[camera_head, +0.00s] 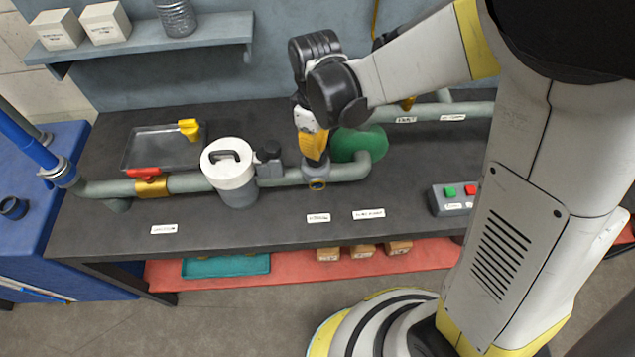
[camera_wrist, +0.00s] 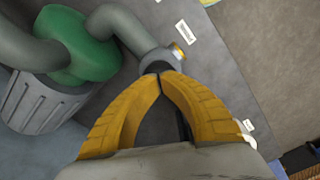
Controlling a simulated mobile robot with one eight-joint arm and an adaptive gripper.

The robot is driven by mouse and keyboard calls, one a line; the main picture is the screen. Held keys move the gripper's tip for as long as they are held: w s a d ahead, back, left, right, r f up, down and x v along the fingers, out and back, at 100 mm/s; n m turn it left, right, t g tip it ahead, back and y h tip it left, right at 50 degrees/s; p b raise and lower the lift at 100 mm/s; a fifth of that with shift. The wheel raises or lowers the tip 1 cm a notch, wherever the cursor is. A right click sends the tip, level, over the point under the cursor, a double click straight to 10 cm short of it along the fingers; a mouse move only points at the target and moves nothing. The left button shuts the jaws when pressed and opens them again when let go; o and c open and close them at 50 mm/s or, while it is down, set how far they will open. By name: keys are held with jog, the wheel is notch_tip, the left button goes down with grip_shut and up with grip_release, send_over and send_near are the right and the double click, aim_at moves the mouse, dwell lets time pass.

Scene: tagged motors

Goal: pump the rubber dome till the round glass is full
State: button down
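The round glass (camera_head: 317,185) is a small disc in a yellow-brown ring on the front of a grey pipe fitting. It also shows edge-on in the wrist view (camera_wrist: 179,52), and its fill level is too small to read. My gripper (camera_head: 316,163) points down onto the top of that fitting. In the wrist view its yellow fingertips (camera_wrist: 160,75) meet at the fitting's top, with nothing visible held between them. I cannot make out the rubber dome; the fingertips cover the fitting's top. Whether they touch it is unclear.
A green pump body (camera_head: 372,143) stands right behind the fitting. A white-lidded canister (camera_head: 229,165) and a grey block with a dark knob (camera_head: 268,152) are to the left. A tray (camera_head: 160,150) and button box (camera_head: 453,199) flank them. The bench front is mostly clear.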

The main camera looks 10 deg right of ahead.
jog(key=shift+f, duration=0.35)
dwell(0.3)
notch_tip(320, 180, up, 5)
jog(key=p, duration=0.3)
jog(key=shift+r, duration=0.1)
jog(key=shift+f, duration=0.25)
dwell(0.5)
jog(key=shift+f+b, duration=1.4)
jog(key=shift+f, duration=0.25)
